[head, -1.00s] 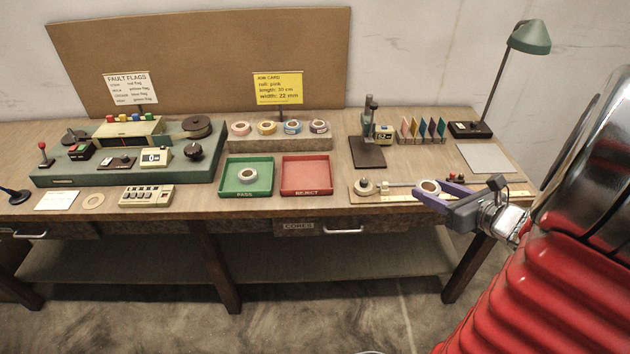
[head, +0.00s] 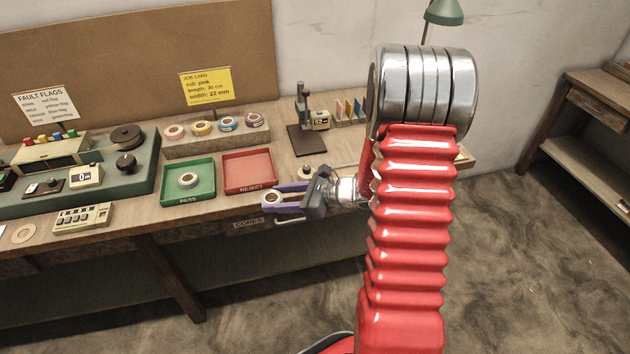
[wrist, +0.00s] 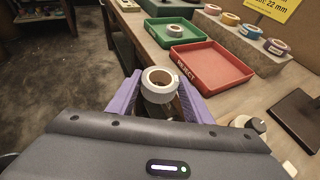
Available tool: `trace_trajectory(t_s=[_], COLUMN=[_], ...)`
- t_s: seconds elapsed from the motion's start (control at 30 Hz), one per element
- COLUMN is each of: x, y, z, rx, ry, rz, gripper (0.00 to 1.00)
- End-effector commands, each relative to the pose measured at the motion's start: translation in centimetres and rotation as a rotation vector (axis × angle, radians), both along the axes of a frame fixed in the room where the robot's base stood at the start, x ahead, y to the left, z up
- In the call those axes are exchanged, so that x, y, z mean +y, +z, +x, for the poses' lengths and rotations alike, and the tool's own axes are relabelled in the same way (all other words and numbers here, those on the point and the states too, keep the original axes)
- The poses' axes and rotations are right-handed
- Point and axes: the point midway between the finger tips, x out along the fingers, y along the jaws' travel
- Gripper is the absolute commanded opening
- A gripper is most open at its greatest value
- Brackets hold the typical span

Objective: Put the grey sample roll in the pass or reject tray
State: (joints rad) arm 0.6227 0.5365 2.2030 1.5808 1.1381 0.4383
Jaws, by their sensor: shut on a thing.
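My gripper (head: 288,199) is shut on a pale grey roll (head: 271,198), held between its purple fingers off the bench's front edge, right of the trays and above the floor side. In the wrist view the held roll (wrist: 160,84) sits upright between the fingertips, its open core facing up. The green PASS tray (head: 187,197) holds one pale roll (head: 187,180). The red REJECT tray (head: 249,186) is empty and lies closest to my gripper. Both trays also show in the wrist view, the red one (wrist: 212,62) just beyond the fingers.
Several coloured rolls (head: 215,125) stand on a shelf behind the trays. A job card (head: 206,85) stands behind them. A dark press stand (head: 305,138) is right of the trays. A green machine (head: 125,165) and a keyed box (head: 82,218) lie to the left.

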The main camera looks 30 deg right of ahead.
Motion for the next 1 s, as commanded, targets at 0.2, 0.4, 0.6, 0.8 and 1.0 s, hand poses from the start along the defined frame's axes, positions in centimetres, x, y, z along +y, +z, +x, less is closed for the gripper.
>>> trace_trajectory(t_s=[0.2, 0.4, 0.6, 0.8, 1.0], x=[7.0, 9.5, 9.5, 9.5, 9.7], y=[-3.4, -4.6, -4.7, -4.7, -4.7], z=[0.6, 0.6, 0.6, 0.6, 0.6], rx=[0.002, -0.001, -0.001, -0.001, -0.001], ry=[0.142, 0.190, 0.191, 0.190, 0.193], rz=[0.001, 0.000, -0.001, -0.001, -0.001], gripper=[0.21, 0.21, 0.21, 0.21, 0.21])
